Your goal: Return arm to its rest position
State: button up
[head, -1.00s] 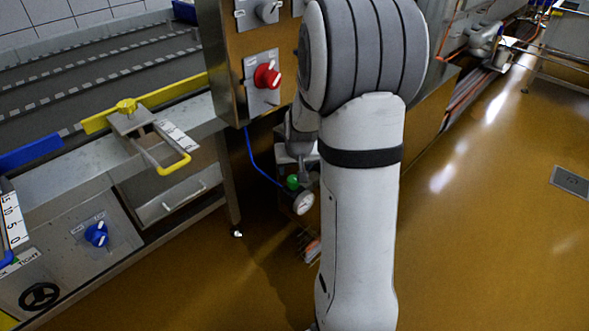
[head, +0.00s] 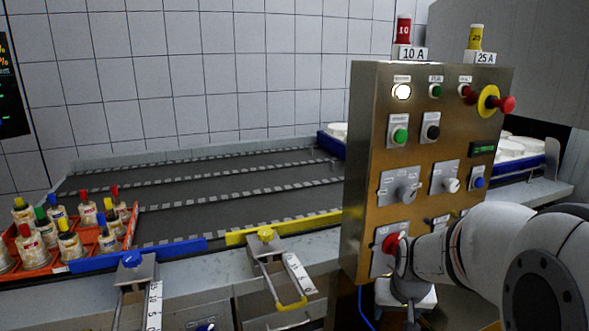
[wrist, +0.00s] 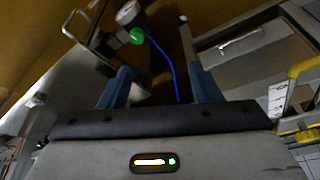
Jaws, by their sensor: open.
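My gripper (wrist: 163,88) shows in the wrist view with its two blue fingers spread apart and nothing between them. Past the fingers are a blue hose, a gauge with a green knob (wrist: 137,36), and the brown floor. In the head view my arm enters at the lower right, in front of the lower part of the steel control panel (head: 365,150). Its white links hide part of that panel, and the gripper's fingers cannot be made out there. A red knob (head: 391,244) on the panel appears right beside my arm.
A dark conveyor bed (head: 215,208) runs behind yellow (head: 320,222) and blue (head: 180,256) guide rails. An orange crate (head: 125,246) of bottles with coloured caps stands at the left. A yellow-handled bracket (head: 280,283) juts forward. A blue tray (head: 518,170) of white moulds lies behind the panel.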

jog(key=s+a+r+n+p, duration=0.1)
jog(key=s+a+r+p, duration=0.2)
jog(key=s+r+p, duration=0.3)
jog(key=s+a+r+g+p, duration=0.1)
jog(key=s+a+r+p, duration=0.3)
jog(key=r, duration=1)
jog(key=s+p, duration=0.3)
jog(key=s, duration=0.2)
jog(key=shift+s+r+n+y, duration=0.25)
jog(key=shift+r+n+y, duration=0.05)
jog(key=shift+n, duration=0.1)
jog(key=shift+a, duration=0.15)
